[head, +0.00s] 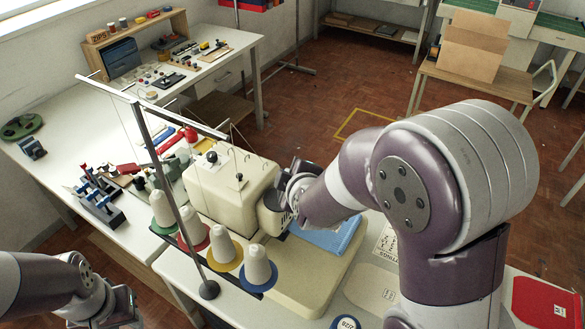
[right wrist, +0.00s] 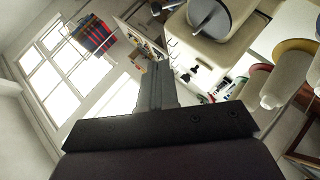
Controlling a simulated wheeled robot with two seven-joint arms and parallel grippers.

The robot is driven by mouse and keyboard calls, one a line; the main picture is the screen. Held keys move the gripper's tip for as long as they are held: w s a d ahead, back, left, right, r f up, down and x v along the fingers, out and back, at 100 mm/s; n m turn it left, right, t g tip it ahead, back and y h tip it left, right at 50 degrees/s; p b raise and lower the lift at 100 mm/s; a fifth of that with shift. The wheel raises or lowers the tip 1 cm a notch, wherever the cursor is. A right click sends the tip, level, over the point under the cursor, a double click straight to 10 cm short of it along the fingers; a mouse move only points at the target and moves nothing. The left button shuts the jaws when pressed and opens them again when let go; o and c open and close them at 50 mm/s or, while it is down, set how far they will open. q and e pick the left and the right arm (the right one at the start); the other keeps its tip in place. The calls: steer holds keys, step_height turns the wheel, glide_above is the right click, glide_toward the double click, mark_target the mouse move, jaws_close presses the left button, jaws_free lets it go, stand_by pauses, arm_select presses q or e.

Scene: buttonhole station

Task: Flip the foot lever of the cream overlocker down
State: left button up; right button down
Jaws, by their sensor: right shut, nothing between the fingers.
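The cream overlocker (head: 225,185) stands on a cream base on the white table in the head view. It also shows at the top of the right wrist view (right wrist: 220,50), with a round grey disc (right wrist: 222,14) on it. I cannot make out the foot lever in either view. My right gripper (right wrist: 156,84) is shut and empty, its fingers beside the overlocker in the right wrist view. In the head view my right wrist is at the machine's right end, and its fingertips cannot be made out. My left gripper (head: 128,305) is low at the left, away from the machine, its fingers unclear.
Several thread cones (head: 222,244) on coloured discs and a grey thread stand post (head: 168,185) stand in front of the overlocker. A blue folded cloth (head: 332,236) lies right of it. Small tools and a blue rack (head: 98,208) fill the table at left.

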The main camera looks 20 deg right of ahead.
steer(key=p+x, duration=0.1)
steer(key=x, duration=0.8)
steer(key=w+d+f, duration=0.1)
steer(key=w+d+f+p, duration=0.1)
steer(key=d+f, duration=0.1)
steer(key=shift+f, duration=0.15)
steer(key=shift+w, duration=0.1)
